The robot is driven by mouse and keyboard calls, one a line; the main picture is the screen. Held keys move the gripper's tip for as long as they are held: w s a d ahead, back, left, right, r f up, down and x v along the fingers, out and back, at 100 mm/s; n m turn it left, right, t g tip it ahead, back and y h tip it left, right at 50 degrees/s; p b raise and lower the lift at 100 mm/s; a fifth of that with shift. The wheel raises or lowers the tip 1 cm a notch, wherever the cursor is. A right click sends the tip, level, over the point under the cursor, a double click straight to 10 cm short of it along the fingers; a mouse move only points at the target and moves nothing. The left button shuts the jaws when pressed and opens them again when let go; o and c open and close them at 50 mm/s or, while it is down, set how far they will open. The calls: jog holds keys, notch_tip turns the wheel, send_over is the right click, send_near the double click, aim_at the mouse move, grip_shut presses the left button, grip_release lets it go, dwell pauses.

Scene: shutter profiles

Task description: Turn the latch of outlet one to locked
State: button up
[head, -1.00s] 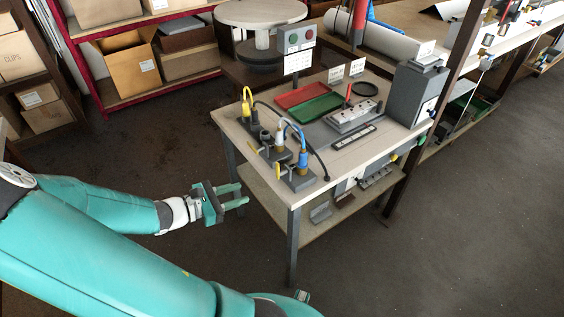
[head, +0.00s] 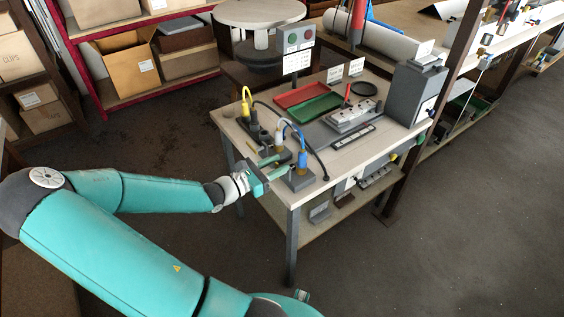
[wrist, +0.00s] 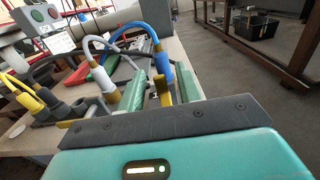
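Several outlets with plugs stand at the near left part of the table (head: 340,150). The nearest outlet block (head: 299,181) holds a blue plug (head: 302,158). A white plug (head: 279,138) and a yellow plug (head: 253,130) sit in outlets farther back. My gripper (head: 279,167) is open at the table's left edge, beside the blue plug's outlet. In the wrist view its fingers (wrist: 157,80) stand apart, with the latch close to the right finger. Contact cannot be told.
Blue, white and dark cables arch over the outlets. A signal post (head: 296,45) stands at the rear. The floor in front is clear.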

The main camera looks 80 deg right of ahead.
jog(key=shift+x, duration=1.15)
jog(key=shift+c, duration=0.2)
grip_shut()
